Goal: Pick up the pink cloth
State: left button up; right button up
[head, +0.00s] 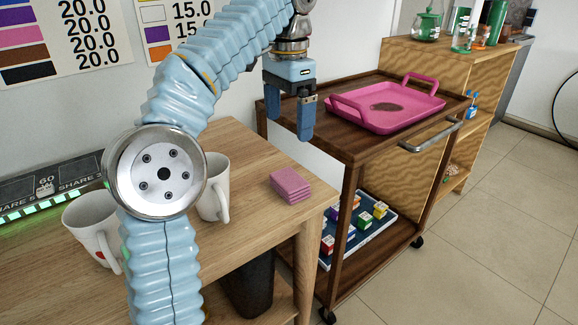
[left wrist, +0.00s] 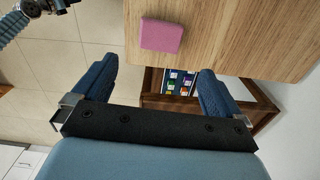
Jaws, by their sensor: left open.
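The pink cloth (head: 290,186) is folded into a small stacked square and lies on the wooden table (head: 255,150) near its right corner. It also shows in the left wrist view (left wrist: 161,36), flat on the tabletop near an edge. My left gripper (head: 305,128) is open and empty, its blue fingers pointing down. In the head view it hangs above and beyond the cloth, near the trolley's left edge. In the left wrist view its two fingers (left wrist: 152,85) are wide apart, with the cloth ahead of them and not between them. My right gripper is not in the head view.
Two white mugs (head: 88,226) (head: 214,188) stand left of the cloth, partly behind my arm. A dark wood trolley (head: 355,150) holds a pink tray (head: 385,122) on top and a tray of colored blocks (head: 375,222) below. A dark bin (head: 250,285) is under the table.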

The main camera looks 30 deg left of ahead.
pick_arm(q)
send_over(290, 179)
jog(key=f, duration=0.8)
jog(key=shift+a+b, duration=0.2)
jog(key=shift+b, duration=0.2)
jog(key=f, duration=0.2)
jog(key=f+b, duration=0.1)
jog(key=f, duration=0.2)
jog(key=shift+d+f, duration=0.2)
jog(key=shift+f, duration=0.15)
jog(key=shift+c, duration=0.5)
jog(key=c, duration=0.7)
jog(key=shift+o, duration=0.2)
jog(key=shift+r, duration=0.15)
